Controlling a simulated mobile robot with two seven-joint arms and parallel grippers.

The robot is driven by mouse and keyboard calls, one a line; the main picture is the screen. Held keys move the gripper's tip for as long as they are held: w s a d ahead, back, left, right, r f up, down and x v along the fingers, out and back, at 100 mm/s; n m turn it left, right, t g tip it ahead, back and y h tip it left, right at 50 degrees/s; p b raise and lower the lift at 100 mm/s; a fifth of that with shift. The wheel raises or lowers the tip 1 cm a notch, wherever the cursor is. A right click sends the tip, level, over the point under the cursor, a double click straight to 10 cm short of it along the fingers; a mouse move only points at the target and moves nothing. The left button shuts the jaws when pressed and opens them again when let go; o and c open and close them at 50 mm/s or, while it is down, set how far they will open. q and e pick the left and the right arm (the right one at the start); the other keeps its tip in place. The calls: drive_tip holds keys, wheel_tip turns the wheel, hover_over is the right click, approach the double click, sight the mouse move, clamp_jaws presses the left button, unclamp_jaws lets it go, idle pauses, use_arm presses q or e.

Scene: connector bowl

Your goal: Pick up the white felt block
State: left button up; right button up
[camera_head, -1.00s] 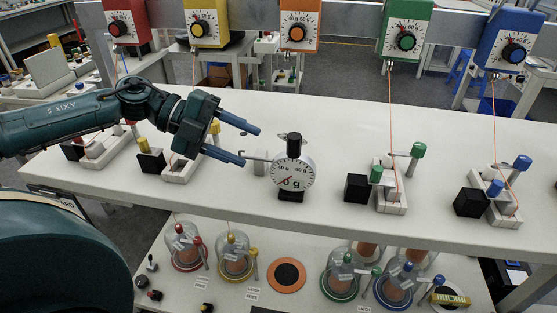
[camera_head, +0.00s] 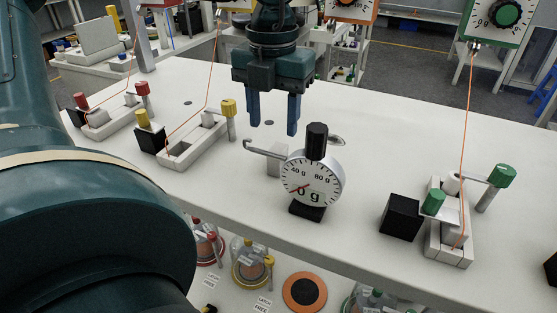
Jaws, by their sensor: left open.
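A small pale block (camera_head: 277,160) stands on the white table just left of and behind the round gauge (camera_head: 312,180); it looks like the white felt block, though its material is hard to tell. The gauge and its hook arm partly hide it. My left gripper (camera_head: 273,129) points down with its two blue fingers spread apart. It is empty and appears above and behind the pale block, not touching it. My right gripper is not in view.
White fixtures with red (camera_head: 110,122), yellow (camera_head: 190,142) and green (camera_head: 450,228) knobs stand on the table (camera_head: 340,235). Orange cords rise from them to hanging dials. Black cubes sit beside the fixtures. Glass jars stand on a lower shelf.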

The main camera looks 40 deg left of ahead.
sight(278, 148)
use_arm(q)
drive_tip(key=shift+w+d+f, duration=0.1)
drive_tip(key=shift+d+f, duration=0.05)
drive_tip(key=shift+f, duration=1.4)
drive_tip(key=shift+w+d+f, duration=0.1)
drive_tip(key=shift+d+f, duration=0.05)
drive_tip(key=shift+f, duration=1.35)
drive_tip(key=shift+c, duration=0.2)
drive_tip(key=c, duration=1)
drive_tip(key=shift+r, duration=0.1)
